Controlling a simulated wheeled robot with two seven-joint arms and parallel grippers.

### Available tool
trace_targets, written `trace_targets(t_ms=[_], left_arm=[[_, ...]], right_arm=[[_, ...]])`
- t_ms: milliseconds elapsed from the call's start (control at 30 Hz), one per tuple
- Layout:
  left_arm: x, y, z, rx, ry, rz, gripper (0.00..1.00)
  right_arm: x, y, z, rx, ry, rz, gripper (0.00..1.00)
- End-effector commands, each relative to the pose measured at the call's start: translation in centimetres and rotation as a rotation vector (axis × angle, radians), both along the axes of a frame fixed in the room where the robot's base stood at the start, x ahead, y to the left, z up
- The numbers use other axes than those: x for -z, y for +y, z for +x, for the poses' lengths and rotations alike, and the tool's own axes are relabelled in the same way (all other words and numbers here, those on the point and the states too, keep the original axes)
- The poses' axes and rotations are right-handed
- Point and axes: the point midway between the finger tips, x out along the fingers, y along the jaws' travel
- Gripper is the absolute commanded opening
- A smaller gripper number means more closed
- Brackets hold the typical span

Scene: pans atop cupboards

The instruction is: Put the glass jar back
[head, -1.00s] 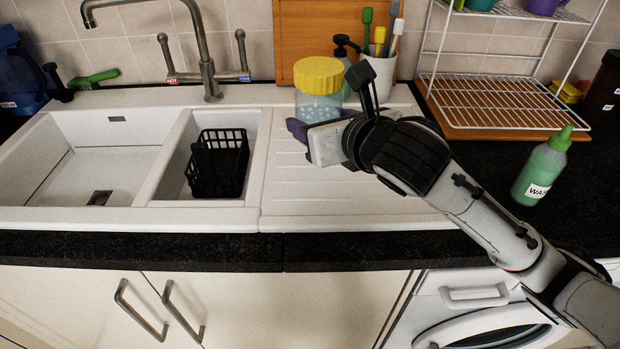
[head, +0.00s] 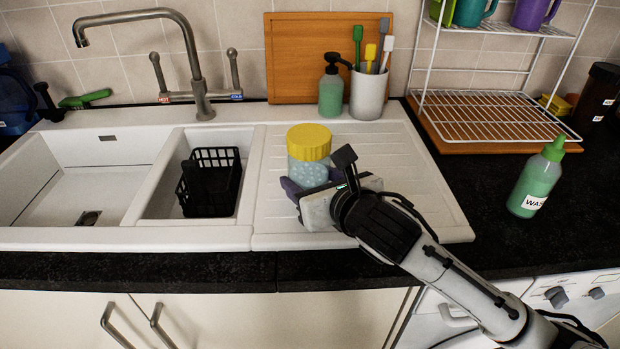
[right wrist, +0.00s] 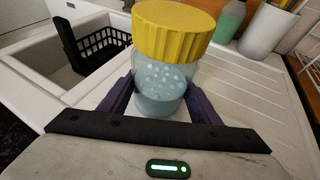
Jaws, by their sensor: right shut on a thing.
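The glass jar (head: 309,156) has a ribbed yellow lid and clear walls with pale bluish contents. It is upright over the ridged white drainer in the head view. In the right wrist view the jar (right wrist: 163,75) stands between the two purple fingers of my right gripper (right wrist: 160,104), which is shut on its lower body. In the head view my right gripper (head: 308,186) reaches the jar from the front, and its palm hides part of the jar's base. I cannot tell whether the jar touches the drainer. My left gripper is not in view.
A green soap bottle (head: 331,92) and a white cup (head: 368,95) of brushes stand behind the drainer. A black basket (head: 210,182) sits in the small sink. A wire rack (head: 490,117) and a green bottle (head: 537,178) are at right. The drainer's right side is clear.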

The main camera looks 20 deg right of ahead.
Motion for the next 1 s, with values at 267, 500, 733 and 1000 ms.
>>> trace_targets(t_ms=[267,500,733,1000], left_arm=[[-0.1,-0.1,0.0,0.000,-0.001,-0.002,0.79],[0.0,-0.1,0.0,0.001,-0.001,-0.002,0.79],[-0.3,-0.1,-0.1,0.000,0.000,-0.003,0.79],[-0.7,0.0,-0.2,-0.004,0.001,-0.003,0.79]], right_arm=[[0.2,0.0,0.0,0.001,0.001,0.000,0.76],[0.1,0.0,0.0,0.000,0.000,0.001,0.76],[-1.3,-0.3,-2.7,-0.002,0.000,-0.002,0.76],[-3.8,-1.0,-8.8,-0.002,0.002,-0.004,0.76]])
